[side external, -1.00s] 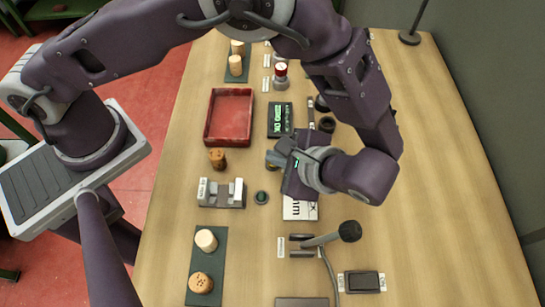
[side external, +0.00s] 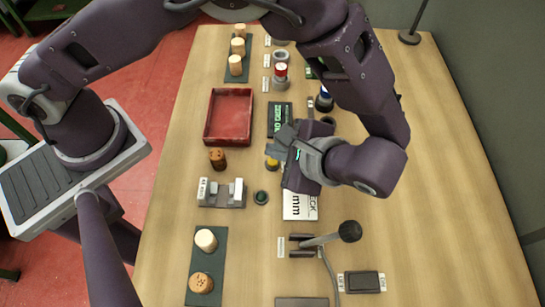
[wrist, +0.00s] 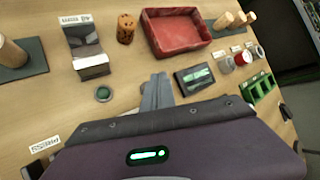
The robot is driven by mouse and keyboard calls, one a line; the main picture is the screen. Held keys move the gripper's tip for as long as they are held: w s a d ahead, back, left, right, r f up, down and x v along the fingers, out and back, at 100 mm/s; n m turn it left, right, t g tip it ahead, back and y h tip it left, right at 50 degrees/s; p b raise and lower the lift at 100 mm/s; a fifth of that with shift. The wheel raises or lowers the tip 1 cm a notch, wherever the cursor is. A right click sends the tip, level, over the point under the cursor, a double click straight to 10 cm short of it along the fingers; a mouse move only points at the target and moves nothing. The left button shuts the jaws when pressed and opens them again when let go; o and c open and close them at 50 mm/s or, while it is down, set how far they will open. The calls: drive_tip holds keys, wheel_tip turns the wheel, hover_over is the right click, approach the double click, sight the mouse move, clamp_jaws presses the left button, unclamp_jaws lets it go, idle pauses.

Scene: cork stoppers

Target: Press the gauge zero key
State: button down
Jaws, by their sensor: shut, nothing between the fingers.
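My gripper (side external: 283,136) is shut and empty, its grey fingers low over the table just below the readout box. The fingers also show in the wrist view (wrist: 157,88). The dark readout box (side external: 280,119) has a lit green display, also seen in the wrist view (wrist: 194,77). A small yellow button-like piece (side external: 272,163) is beside my gripper, partly covered by it. A round dark green button (side external: 261,197) stands right of the grey two-post fixture (side external: 221,193); it also shows in the wrist view (wrist: 103,94). I cannot tell which one is the zero key.
A red tray (side external: 228,117) lies left of the readout, with a brown cork (side external: 217,159) below it. Pale stoppers stand on dark mats (side external: 207,260). A lever with a black knob (side external: 349,231) rises at the lower right. The right table side is mostly clear.

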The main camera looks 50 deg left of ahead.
drive_tip(key=shift+r, duration=2.2)
drive_tip(key=shift+a+r, duration=0.1)
wheel_tip(320, 180, up, 6)
drive_tip(key=n+h, duration=0.2)
hover_over(276, 163)
drive_tip(key=a, duration=0.4)
drive_tip(key=s+a+r+n+h, duration=0.1)
drive_tip(key=a+r+n+h, duration=0.1)
drive_tip(key=a+r+h, duration=0.35)
drive_tip(key=s+a+r+n+t+h, duration=0.1)
drive_tip(key=s+a+r+n+t, duration=0.4)
drive_tip(key=s+a+r, duration=0.2)
drive_tip(key=shift+s+a+n+h, duration=0.15)
drive_tip(key=shift+s+n+h, duration=0.2)
drive_tip(key=shift+s, duration=0.55)
